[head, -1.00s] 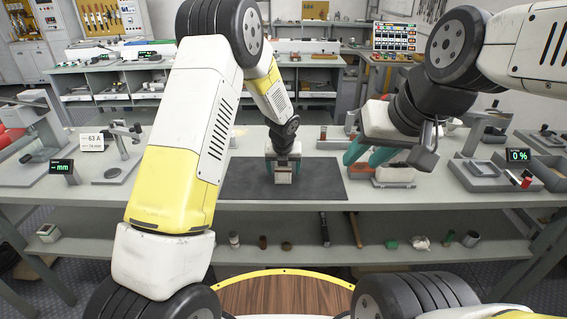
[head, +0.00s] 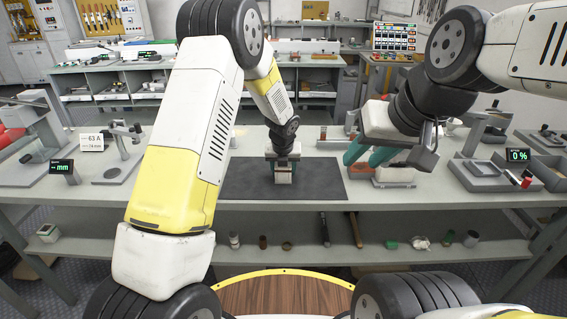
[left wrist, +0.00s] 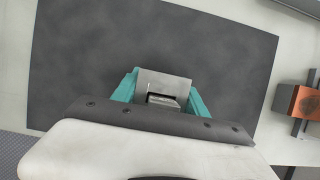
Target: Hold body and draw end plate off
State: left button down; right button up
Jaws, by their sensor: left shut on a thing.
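The fuse body (left wrist: 164,83) is a small pale grey block with a dark recess on its near side, seen in the left wrist view. It also shows in the head view (head: 283,178) above or on the dark mat. My left gripper (head: 283,171) points down, with its teal fingers shut on the block's two sides. I cannot clearly tell the end plate from the body. My right gripper (head: 368,154) is over the right of the table, off the mat, with its teal fingers apart and nothing visible between them.
The dark mat (head: 240,182) is otherwise bare. A holder with a pale block (head: 395,176) stands below and right of my right gripper. An orange-brown block (left wrist: 306,101) lies right of the mat. Gauges stand at the table's left and right.

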pick_arm(q)
jog(key=c, duration=0.5)
grip_release()
jog(key=v, duration=0.8)
